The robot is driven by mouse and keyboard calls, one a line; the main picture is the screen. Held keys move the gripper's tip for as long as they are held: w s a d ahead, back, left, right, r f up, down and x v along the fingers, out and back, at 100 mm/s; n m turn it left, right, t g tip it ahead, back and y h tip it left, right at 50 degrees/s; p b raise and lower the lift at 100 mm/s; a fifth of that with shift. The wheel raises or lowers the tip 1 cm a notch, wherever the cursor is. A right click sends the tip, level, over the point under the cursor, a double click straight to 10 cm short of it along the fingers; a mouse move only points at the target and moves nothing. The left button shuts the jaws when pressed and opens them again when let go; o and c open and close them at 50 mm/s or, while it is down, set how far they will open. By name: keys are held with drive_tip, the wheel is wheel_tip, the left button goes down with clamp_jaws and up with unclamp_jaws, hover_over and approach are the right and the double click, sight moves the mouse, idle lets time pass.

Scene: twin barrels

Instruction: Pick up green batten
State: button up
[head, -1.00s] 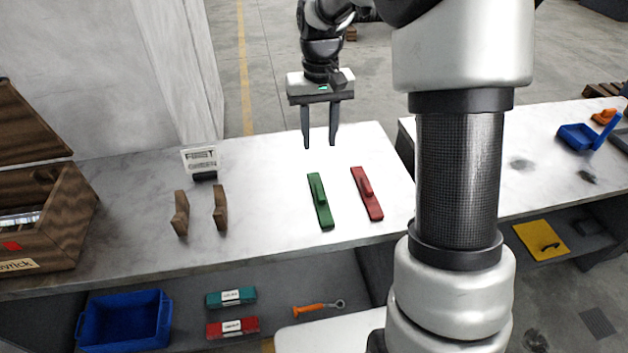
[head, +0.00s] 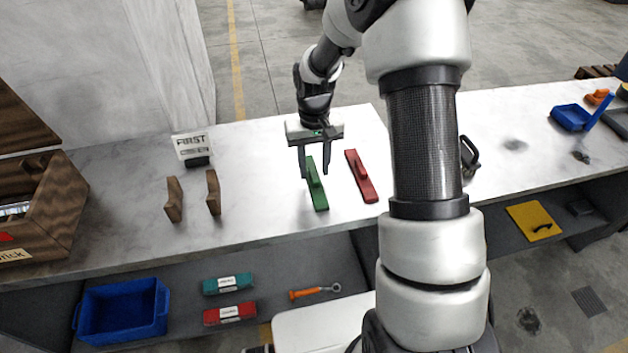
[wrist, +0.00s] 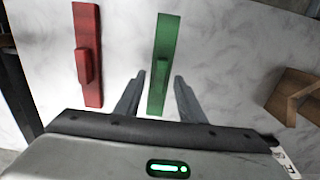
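The green batten (head: 317,188), a flat strip with a raised grip block, lies on the white marbled worktop. The red batten (head: 361,176) lies to its right, roughly parallel. My gripper (head: 316,175) is open at the far end of the green batten, with a finger on either side of it in the head view. In the wrist view the green batten (wrist: 163,62) runs up from between the open fingers (wrist: 158,97), and the red batten (wrist: 88,55) is at the left. I cannot tell how high the fingertips are above the worktop.
Two brown wooden blocks (head: 174,199) stand left of the green batten, with a small "FIRST" sign (head: 192,147) behind them. A wooden box (head: 52,205) is at the far left. The worktop (head: 255,215) between blocks and green batten is clear.

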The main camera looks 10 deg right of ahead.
drive_tip(key=shift+f, duration=0.6)
clamp_jaws()
